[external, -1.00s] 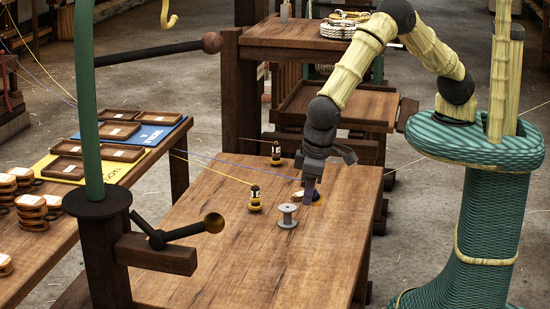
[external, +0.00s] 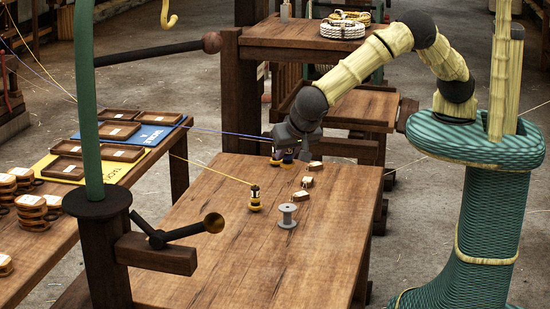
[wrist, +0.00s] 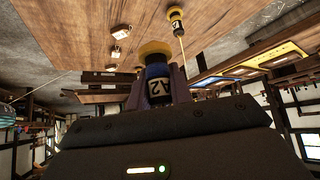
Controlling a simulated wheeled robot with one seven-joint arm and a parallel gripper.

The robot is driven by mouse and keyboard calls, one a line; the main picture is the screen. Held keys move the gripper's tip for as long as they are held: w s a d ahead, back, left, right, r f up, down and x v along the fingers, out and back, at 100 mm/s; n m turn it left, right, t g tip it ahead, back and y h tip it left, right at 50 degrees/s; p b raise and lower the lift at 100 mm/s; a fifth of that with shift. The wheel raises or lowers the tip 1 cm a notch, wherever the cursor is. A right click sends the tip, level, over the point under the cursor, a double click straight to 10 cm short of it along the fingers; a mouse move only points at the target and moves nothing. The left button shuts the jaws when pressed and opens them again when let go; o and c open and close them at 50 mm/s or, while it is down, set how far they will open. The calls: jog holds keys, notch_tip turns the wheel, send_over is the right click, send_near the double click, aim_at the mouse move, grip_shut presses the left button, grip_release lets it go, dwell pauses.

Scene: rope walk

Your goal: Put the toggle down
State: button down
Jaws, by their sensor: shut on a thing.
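My gripper (external: 285,154) is low over the far end of the workbench, shut on the blue toggle (wrist: 158,88). In the wrist view the toggle has a white A2 label and a yellow flange, and stands between the fingers. A blue line runs left from it in the external view. The external view shows the toggle only partly (external: 288,157), beneath my gripper. I cannot tell whether it touches the bench.
A yellow-line toggle (external: 255,199) stands mid-bench (external: 210,250), left of a grey spool (external: 287,215). Several small wooden blocks (external: 307,182) lie right of it. The near bench is clear.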

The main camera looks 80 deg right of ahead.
jog(key=shift+f, duration=0.1)
jog(key=p, duration=0.1)
send_over(287, 207)
notch_tip(287, 207, down, 6)
jog(key=shift+f, duration=0.1)
jog(key=shift+d+f+p, duration=0.1)
jog(key=shift+f+p, duration=0.3)
jog(key=shift+f, duration=1.4)
jog(key=shift+f, duration=0.2)
jog(key=c, duration=1.3)
grip_release()
jog(key=shift+o, duration=0.2)
jog(key=shift+r, duration=0.2)
